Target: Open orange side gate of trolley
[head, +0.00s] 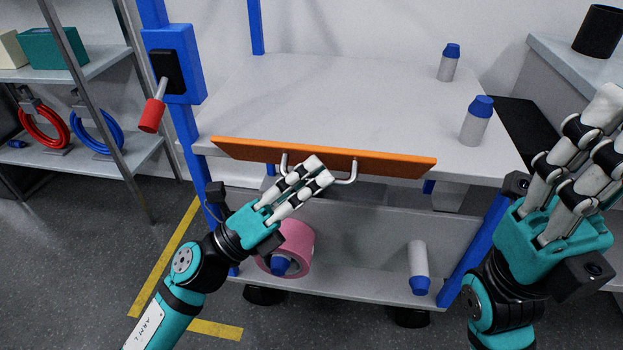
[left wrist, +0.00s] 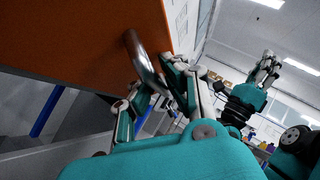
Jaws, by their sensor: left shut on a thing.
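The trolley has a grey top shelf (head: 300,100) and blue posts. Its orange side gate (head: 390,165) lies along the near edge of that shelf, seen at a steep angle. A metal bar handle (head: 350,175) stands out from the gate. My left gripper (head: 318,172) is shut on the middle of the handle. The left wrist view shows the orange face (left wrist: 90,35) close up, with the handle (left wrist: 143,60) between the left fingers (left wrist: 155,95). My right gripper (head: 600,135) is at the right, away from the gate; its opening is unclear. A red-knobbed lever (head: 152,113) sits on the left post.
Two blue-capped bottles (head: 447,63) (head: 477,120) stand on the top shelf. The lower shelf (head: 350,285) holds a pink roll (head: 297,238) and another bottle (head: 418,262). A rack (head: 100,65) stands left, a counter (head: 570,62) right. The floor at lower left is clear.

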